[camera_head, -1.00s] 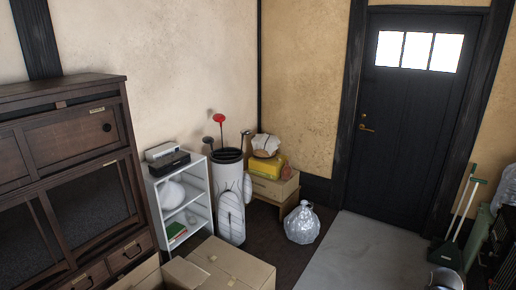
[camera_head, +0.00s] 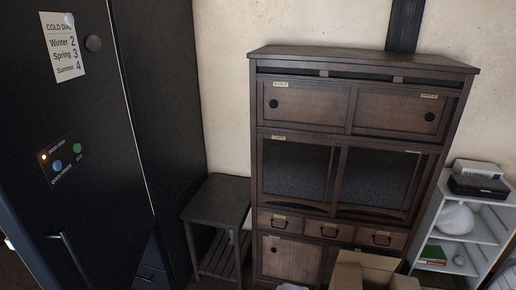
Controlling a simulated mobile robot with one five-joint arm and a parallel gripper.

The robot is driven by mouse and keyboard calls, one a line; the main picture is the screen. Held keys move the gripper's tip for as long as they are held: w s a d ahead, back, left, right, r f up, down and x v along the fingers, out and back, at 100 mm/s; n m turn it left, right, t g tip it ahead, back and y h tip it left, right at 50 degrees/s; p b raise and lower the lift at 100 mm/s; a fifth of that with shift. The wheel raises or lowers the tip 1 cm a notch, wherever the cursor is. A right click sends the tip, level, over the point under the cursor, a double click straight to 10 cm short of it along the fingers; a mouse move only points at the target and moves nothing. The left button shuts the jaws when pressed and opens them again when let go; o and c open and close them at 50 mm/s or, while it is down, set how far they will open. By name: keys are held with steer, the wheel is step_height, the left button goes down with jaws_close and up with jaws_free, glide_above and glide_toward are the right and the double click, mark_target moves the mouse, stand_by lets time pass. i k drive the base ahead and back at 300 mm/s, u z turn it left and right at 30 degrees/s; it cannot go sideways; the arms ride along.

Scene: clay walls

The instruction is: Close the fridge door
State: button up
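A tall black fridge (camera_head: 95,150) fills the left side of the head view. Its front bears a paper note headed "COLD DIAL" (camera_head: 63,47), round magnets, and a small panel (camera_head: 62,157) with an orange light and blue and green buttons. A bar handle (camera_head: 72,258) shows low on this front. A pale thin seam runs down its right part. A lighter strip shows at the bottom left edge. I cannot tell from this view how far the door stands open. My gripper is not in view.
A small dark slatted table (camera_head: 217,203) stands right of the fridge. A wooden cabinet (camera_head: 350,102) is against the wall, with a cardboard box (camera_head: 362,262) before it. A white shelf (camera_head: 483,237) stands at the far right.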

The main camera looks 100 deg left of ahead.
mark_target(88, 224)
steer(key=u, duration=4.6)
steer(key=i, duration=0.1)
steer(key=z, duration=1.8)
steer(key=k, duration=0.25)
steer(key=u, duration=3.85)
steer(key=k, duration=1.15)
steer(key=z, duration=0.95)
steer(key=i, duration=0.3)
steer(key=u, duration=0.1)
